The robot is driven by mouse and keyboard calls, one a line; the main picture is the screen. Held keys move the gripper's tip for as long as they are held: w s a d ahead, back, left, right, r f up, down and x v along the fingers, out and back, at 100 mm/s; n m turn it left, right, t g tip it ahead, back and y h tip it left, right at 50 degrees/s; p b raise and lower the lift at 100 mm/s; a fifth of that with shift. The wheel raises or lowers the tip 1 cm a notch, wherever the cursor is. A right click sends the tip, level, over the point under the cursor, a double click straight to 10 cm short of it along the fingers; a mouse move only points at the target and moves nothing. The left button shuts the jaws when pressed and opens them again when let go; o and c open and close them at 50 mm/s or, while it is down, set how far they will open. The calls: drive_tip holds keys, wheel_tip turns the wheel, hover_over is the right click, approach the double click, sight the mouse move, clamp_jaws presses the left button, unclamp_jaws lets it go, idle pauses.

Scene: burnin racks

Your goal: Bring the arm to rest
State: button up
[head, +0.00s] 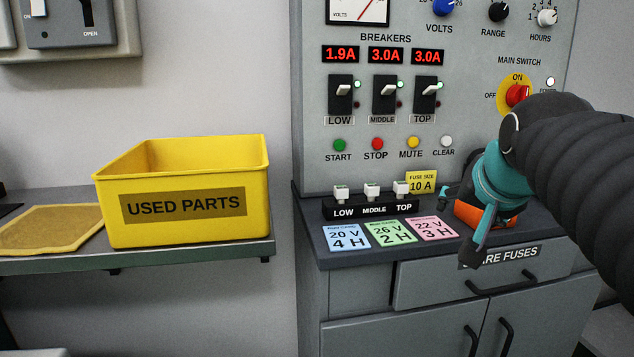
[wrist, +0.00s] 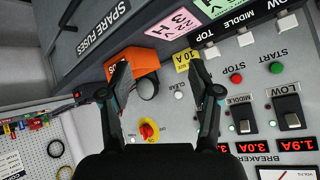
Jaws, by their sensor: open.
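My gripper (head: 459,222) is at the right of the head view, in front of the right end of the cabinet's counter, and hides part of it. My black, ribbed arm runs in from the right edge of the head view. An orange container (head: 490,214) sits on the counter behind the gripper, partly hidden. It also shows beyond the left finger in the wrist view (wrist: 137,59).
The grey control panel (head: 350,165) has breakers, buttons and a red main switch (head: 517,95) near my arm. Three fuses in a black holder (head: 371,208) and coloured cards (head: 389,235) lie left of the gripper. A yellow used-parts bin (head: 182,233) stands on the left shelf.

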drive_tip(key=s+a+f+n+g, duration=0.2)
drive_tip(key=s+f, duration=0.5)
drive_tip(key=f, duration=0.4)
drive_tip(key=s+a+f+n+g+y, duration=0.1)
drive_tip(key=s+a+f+n, duration=0.3)
drive_tip(key=s+f, duration=0.4)
drive_tip(key=shift+s+a+f+g+y, duration=0.25)
drive_tip(key=shift+a+f+g, duration=0.25)
drive_tip(key=shift+f, duration=1.35)
